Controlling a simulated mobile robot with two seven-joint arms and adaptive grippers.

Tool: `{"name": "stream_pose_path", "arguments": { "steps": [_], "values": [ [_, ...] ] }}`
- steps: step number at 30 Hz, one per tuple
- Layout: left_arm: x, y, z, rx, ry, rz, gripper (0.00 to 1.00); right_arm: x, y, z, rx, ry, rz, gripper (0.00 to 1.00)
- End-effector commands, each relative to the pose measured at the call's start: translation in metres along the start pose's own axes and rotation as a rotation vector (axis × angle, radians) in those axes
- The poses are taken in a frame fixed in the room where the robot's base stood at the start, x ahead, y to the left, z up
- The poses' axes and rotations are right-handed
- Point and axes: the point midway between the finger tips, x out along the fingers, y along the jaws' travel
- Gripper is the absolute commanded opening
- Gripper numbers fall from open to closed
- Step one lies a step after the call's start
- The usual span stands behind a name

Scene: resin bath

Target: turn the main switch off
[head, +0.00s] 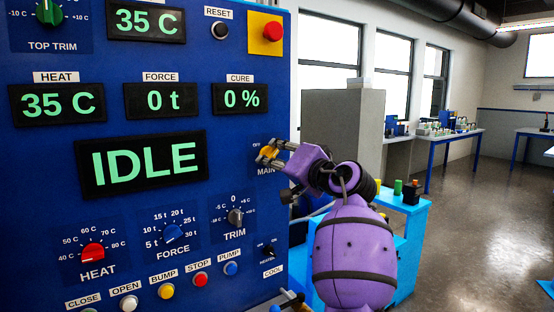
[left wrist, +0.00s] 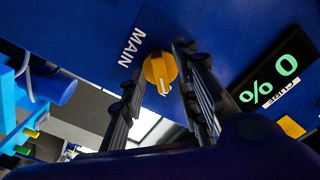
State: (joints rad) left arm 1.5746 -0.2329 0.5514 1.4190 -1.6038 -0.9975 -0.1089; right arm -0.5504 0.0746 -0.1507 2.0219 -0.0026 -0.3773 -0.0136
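The main switch is a yellow rotary knob (left wrist: 160,70) with a white pointer line, on the blue panel beside the word MAIN. My left gripper (left wrist: 157,75) has its two dark fingers apart, one on each side of the knob. I cannot tell whether either finger touches it. In the head view my left gripper (head: 270,153) is at the panel's right edge, below the red button. It partly covers the knob and its labels there. My right gripper is not in view.
The blue panel (head: 60,150) carries displays reading IDLE, 35 C, 0 t and 0 %. A red button (head: 272,31) on a yellow plate is above the switch. HEAT (head: 93,252), FORCE (head: 172,232) and TRIM (head: 235,217) knobs are lower left. A light blue bench (head: 408,240) stands behind my arm.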

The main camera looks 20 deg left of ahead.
Motion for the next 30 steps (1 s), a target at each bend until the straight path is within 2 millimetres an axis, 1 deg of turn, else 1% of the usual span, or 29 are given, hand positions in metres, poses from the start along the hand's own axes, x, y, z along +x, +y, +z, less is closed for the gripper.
{"name": "stream_pose_path", "arguments": {
  "steps": [1, 6, 14, 20, 26, 30],
  "values": [
    [0.000, 0.000, 0.000, 0.000, 0.000, 0.000, 0.21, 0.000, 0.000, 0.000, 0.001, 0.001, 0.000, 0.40],
    [0.000, 0.000, 0.000, 0.000, 0.000, 0.000, 0.00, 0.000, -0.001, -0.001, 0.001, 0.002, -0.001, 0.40],
    [0.000, 0.000, 0.000, -0.005, -0.001, 0.000, 0.00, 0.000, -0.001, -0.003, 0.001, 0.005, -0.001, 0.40],
    [0.001, 0.001, 0.001, -0.058, -0.001, 0.000, 0.00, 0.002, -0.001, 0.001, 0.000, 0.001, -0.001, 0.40],
    [0.001, 0.002, 0.002, -0.184, -0.001, -0.001, 0.00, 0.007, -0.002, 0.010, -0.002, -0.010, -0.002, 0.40],
    [0.001, 0.003, 0.002, -0.307, 0.000, -0.001, 0.00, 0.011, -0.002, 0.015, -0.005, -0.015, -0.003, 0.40]
  ]
}}
